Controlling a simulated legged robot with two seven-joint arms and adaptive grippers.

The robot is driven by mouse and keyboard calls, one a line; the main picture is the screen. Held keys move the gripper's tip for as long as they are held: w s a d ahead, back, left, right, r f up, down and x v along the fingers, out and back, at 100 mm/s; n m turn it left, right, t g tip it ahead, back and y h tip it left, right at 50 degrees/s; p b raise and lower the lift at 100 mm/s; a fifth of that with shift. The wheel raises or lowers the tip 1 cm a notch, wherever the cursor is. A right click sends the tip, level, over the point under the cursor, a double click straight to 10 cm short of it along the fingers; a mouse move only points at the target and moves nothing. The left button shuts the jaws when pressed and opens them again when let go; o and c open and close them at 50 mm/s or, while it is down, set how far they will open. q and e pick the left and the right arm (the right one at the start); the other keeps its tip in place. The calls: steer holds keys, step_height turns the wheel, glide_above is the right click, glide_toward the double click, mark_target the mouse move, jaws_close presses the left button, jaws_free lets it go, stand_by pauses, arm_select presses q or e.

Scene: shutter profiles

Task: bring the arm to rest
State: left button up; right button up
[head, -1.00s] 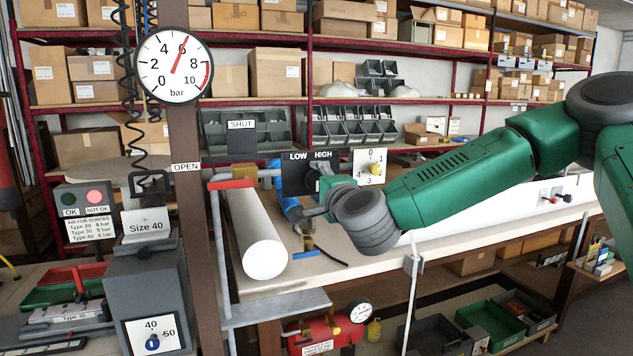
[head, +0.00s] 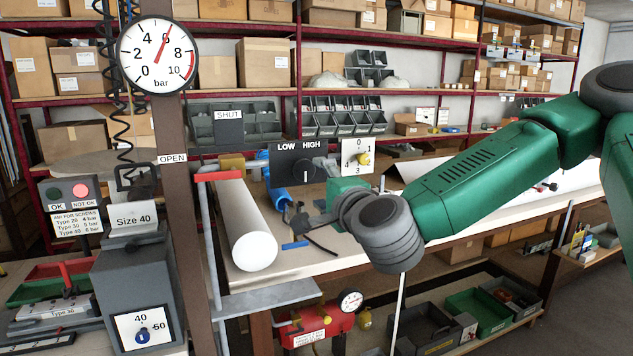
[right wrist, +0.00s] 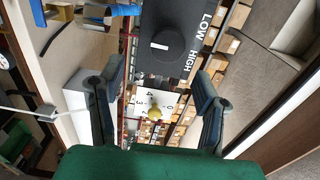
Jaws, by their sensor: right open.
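My right arm comes in from the right in the head view, and its dark gripper (head: 297,222) is over the workbench, in front of and below the black LOW/HIGH panel (head: 285,156). In the right wrist view the two fingers of the gripper (right wrist: 156,98) stand wide apart with nothing between them. The white dial plate (head: 351,154) with a yellow knob is just right of the panel. My left gripper is not in view.
A red tank (head: 318,328) sits below the bench.

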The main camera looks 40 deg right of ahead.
stand_by(0.4)
steer(key=s+a+f+n+g+y+b, duration=0.1)
steer(key=s+a+f+n+g+y, duration=0.2)
steer(key=f, duration=0.7)
steer(key=s+a+f+n+g, duration=0.2)
steer(key=a+f+n, duration=0.25)
steer(key=f, duration=0.55)
steer(key=s+a+f+n+g+y+b, duration=0.1)
steer(key=s+a+f+n+g+y, duration=0.3)
steer(key=f, duration=0.6)
steer(key=s+d+f+n+g+h, duration=0.3)
steer(key=s+f+n+g, duration=0.4)
steer(key=s+f, duration=1.2)
steer(key=s+n+b, duration=0.1)
steer(key=s+n, duration=0.2)
steer(key=s, duration=0.1)
steer(key=shift+d+f+g, duration=0.2)
steer(key=shift+f+g, duration=0.1)
steer(key=shift+g, duration=0.1)
steer(key=shift+w, duration=0.1)
